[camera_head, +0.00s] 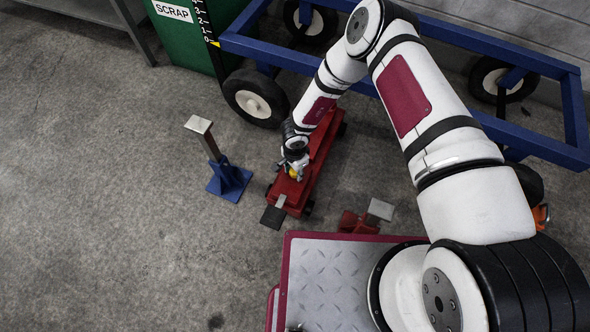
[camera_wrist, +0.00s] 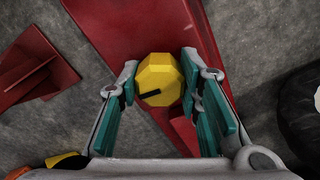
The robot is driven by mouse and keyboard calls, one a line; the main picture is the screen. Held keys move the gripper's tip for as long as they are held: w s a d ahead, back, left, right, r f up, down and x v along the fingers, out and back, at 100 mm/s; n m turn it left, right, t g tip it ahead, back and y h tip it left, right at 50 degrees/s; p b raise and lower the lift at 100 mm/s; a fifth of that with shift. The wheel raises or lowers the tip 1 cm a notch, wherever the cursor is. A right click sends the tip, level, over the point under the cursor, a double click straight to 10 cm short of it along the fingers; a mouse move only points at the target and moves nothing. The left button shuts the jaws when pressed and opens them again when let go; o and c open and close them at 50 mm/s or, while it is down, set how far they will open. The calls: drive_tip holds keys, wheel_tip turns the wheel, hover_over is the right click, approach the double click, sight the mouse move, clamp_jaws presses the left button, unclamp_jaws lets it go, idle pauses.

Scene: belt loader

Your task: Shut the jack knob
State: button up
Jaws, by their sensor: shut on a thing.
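The jack knob (camera_wrist: 160,80) is yellow and faceted, with a black mark on its top. It sits on the red floor jack (camera_wrist: 110,25), which also shows in the head view (camera_head: 318,160) lying on the concrete floor. My gripper (camera_wrist: 158,90) is shut on the knob, with a green-padded finger on each side of it. In the head view my gripper (camera_head: 294,168) is low over the jack's body, and a bit of the yellow knob (camera_head: 293,174) shows beneath it. The black mark slants, its right end a little higher than its left.
A blue stand (camera_head: 228,180) with a grey top stands left of the jack. A red stand (camera_head: 352,222) is to the right. A blue wheeled frame (camera_head: 270,52) and a green scrap bin (camera_head: 183,38) are behind. Floor at left is clear.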

drive_tip(key=m, duration=0.4)
drive_tip(key=shift+p, duration=0.3)
drive_tip(key=m, duration=0.4)
drive_tip(key=shift+m+p, duration=0.3)
drive_tip(key=shift+m, duration=0.1)
drive_tip(key=m, duration=0.4)
drive_tip(key=shift+m+p, duration=0.65)
drive_tip(key=shift+m, duration=1.25)
drive_tip(key=o, duration=1.1)
drive_tip(key=shift+o, duration=0.2)
drive_tip(key=shift+r, duration=0.1)
wheel_tip(320, 180, up, 12)
